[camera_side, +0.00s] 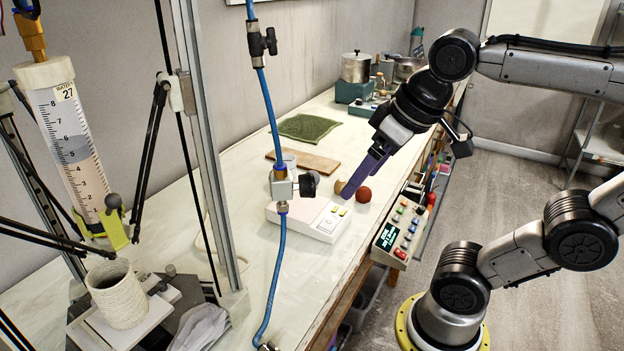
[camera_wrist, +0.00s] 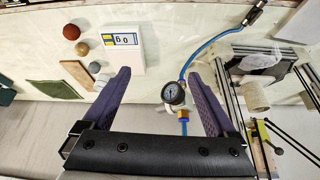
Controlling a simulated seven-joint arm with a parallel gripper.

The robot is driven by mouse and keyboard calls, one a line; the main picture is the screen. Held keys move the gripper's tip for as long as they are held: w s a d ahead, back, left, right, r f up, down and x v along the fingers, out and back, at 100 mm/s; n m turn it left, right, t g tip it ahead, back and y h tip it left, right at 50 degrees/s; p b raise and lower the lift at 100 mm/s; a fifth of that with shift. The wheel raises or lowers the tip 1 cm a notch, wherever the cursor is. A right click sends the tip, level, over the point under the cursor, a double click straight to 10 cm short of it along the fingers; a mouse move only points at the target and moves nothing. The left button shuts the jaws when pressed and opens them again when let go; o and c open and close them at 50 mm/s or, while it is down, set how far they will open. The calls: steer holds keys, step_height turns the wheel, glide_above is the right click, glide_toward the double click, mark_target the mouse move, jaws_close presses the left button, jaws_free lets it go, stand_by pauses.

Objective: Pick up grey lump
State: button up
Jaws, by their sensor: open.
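My gripper (camera_side: 349,193) has purple fingers and hangs over the bench, open and empty. In the wrist view its fingertips (camera_wrist: 158,72) are wide apart with nothing between them but the background pressure gauge. A small grey lump (camera_wrist: 94,67) lies left of the left finger, beside the wooden board, with another pale grey piece (camera_wrist: 101,83) close by. In the side view a pale grey shape (camera_side: 289,160) shows by the board; I cannot tell which piece it is. A reddish-brown ball (camera_wrist: 71,32) and a tan ball (camera_wrist: 82,48) lie in a row with the grey lump.
A white scale (camera_side: 308,218) stands close to the balls. A wooden board (camera_side: 304,161) and a green cloth (camera_side: 307,127) lie farther back. A blue hose with valve (camera_side: 284,187) and a metal frame stand at the left. A control box (camera_side: 400,227) is at the bench edge.

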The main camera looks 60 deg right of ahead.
steer(key=w+d+r+m+g+h, duration=0.25)
steer(key=w+d+m, duration=0.4)
steer(key=w, duration=0.45)
steer(key=w+d+f+m+g+h, duration=0.1)
steer(key=w+d+f+m, duration=0.1)
steer(key=w+d+m, duration=0.35)
steer(key=w+d+f+m+g+h, duration=0.1)
steer(key=w+d+f+m, duration=0.2)
steer(key=w+d, duration=0.55)
steer(key=d+f, duration=0.1)
steer(key=f, duration=0.3)
steer(key=d+f, duration=0.1)
steer(key=f, duration=0.4)
steer(key=d+f, duration=0.1)
steer(key=f, duration=0.4)
steer(key=shift+s, duration=0.3)
steer(key=shift+x, duration=3.15)
steer(key=shift+s+r, duration=0.1)
steer(key=shift+s, duration=0.05)
jaws_close()
